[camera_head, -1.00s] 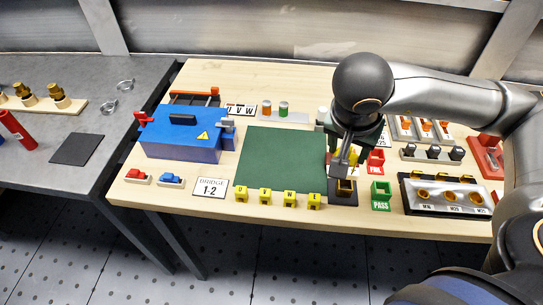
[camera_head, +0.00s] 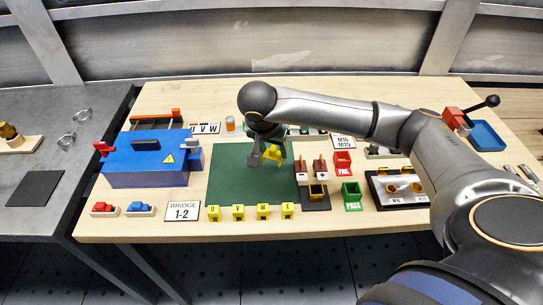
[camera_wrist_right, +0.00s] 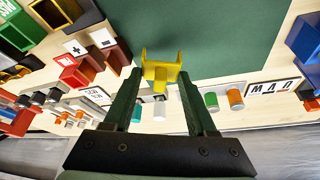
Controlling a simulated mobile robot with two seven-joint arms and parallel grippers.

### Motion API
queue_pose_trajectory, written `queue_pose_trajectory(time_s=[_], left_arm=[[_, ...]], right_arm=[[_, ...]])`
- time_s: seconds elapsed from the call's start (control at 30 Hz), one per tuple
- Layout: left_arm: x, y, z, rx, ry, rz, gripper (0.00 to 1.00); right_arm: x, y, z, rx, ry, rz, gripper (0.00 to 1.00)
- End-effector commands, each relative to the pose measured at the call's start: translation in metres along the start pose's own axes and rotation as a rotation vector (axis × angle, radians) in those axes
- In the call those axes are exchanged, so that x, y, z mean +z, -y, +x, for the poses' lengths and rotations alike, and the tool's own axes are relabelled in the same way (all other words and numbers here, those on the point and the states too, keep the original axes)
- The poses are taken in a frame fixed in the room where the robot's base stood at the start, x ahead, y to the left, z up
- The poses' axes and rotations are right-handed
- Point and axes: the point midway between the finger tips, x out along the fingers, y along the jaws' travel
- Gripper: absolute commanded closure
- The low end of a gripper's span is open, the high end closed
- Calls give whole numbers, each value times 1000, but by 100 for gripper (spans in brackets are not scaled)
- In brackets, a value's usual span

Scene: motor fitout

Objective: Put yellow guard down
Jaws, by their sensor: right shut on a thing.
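The yellow guard (camera_head: 272,154) is a small U-shaped piece held in my right gripper (camera_head: 266,160) over the upper right part of the green mat (camera_head: 232,188). In the right wrist view, the guard (camera_wrist_right: 162,70) sits between the fingertips of my right gripper (camera_wrist_right: 160,78), with its two prongs pointing away over the mat (camera_wrist_right: 225,35). Whether the guard touches the mat is hard to tell. My left gripper is not in view.
A blue box (camera_head: 150,160) stands left of the mat. Several yellow lettered blocks (camera_head: 238,212) line its front edge. A black holder (camera_head: 316,198), a green PASS bin (camera_head: 352,195) and a red FAIL bin (camera_head: 343,163) stand to the right. Most of the mat is clear.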

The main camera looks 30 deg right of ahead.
Motion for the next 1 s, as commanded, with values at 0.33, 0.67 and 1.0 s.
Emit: queue_pose_trajectory(time_s=[0.33,0.67,1.0], left_arm=[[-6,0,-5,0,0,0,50],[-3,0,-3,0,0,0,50],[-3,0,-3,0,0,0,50]], right_arm=[[10,4,34,2,1,0,95],[12,5,39,0,-1,0,95],[12,5,39,0,-1,0,13]])
